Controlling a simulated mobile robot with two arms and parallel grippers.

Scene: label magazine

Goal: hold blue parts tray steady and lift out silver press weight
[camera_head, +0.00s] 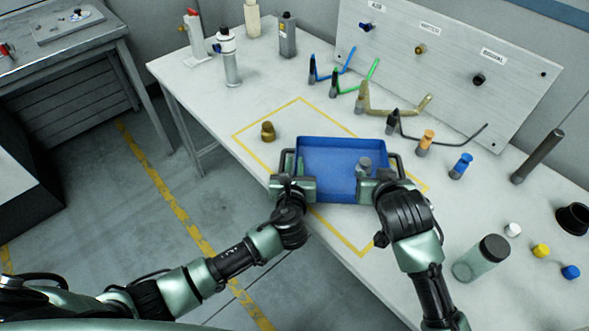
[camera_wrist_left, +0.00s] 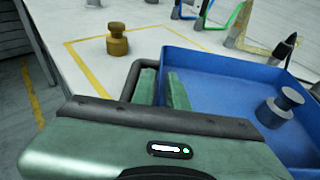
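The blue parts tray (camera_head: 330,149) lies on the table, with a black handle at each end. My left gripper (camera_head: 291,164) is at its left end. In the left wrist view its fingers (camera_wrist_left: 163,90) are close together across the tray's left wall, one inside the handle loop and one inside the tray. The silver press weight (camera_head: 364,161) stands upright in the tray's right part. It shows clear of any finger in the left wrist view (camera_wrist_left: 281,107). My right gripper (camera_head: 371,174) is at the tray's right end, close to the weight; its fingertips are mostly hidden.
A brass weight (camera_head: 268,131) stands left of the tray inside the yellow outline. Several coloured tools and hooks stand behind the tray, below a labelled panel (camera_head: 440,60).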

